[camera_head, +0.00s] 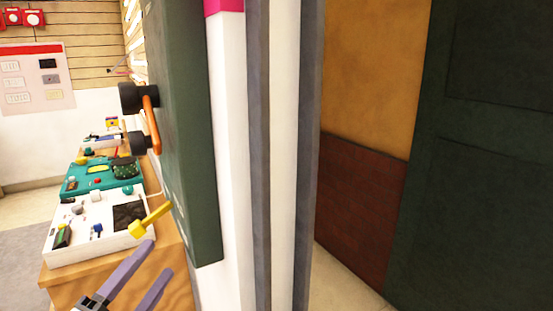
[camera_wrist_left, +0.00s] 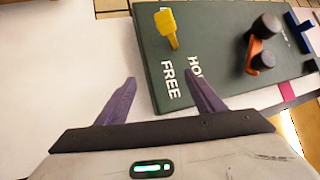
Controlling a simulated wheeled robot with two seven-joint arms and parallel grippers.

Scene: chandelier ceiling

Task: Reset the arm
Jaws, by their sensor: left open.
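My left gripper (camera_head: 159,257) reaches in from the lower left of the head view, its two purple fingers spread and nothing between them. In the left wrist view the gripper (camera_wrist_left: 159,79) also shows open, its right fingertip overlapping the edge of a dark green panel (camera_wrist_left: 211,60). A yellow key-like piece (camera_wrist_left: 168,27) sticks out from that panel, beyond the fingers and apart from them. In the head view the yellow piece (camera_head: 151,219) is just above the fingertips, beside the panel (camera_head: 185,130). My right gripper is not in view.
An orange handle with black ends (camera_head: 150,118) juts from the panel. A wooden table (camera_head: 175,268) bears a white control box (camera_head: 65,243) and a teal one (camera_head: 84,182). A white and grey post (camera_head: 285,150) stands right of the panel, then a dark green door (camera_head: 480,200).

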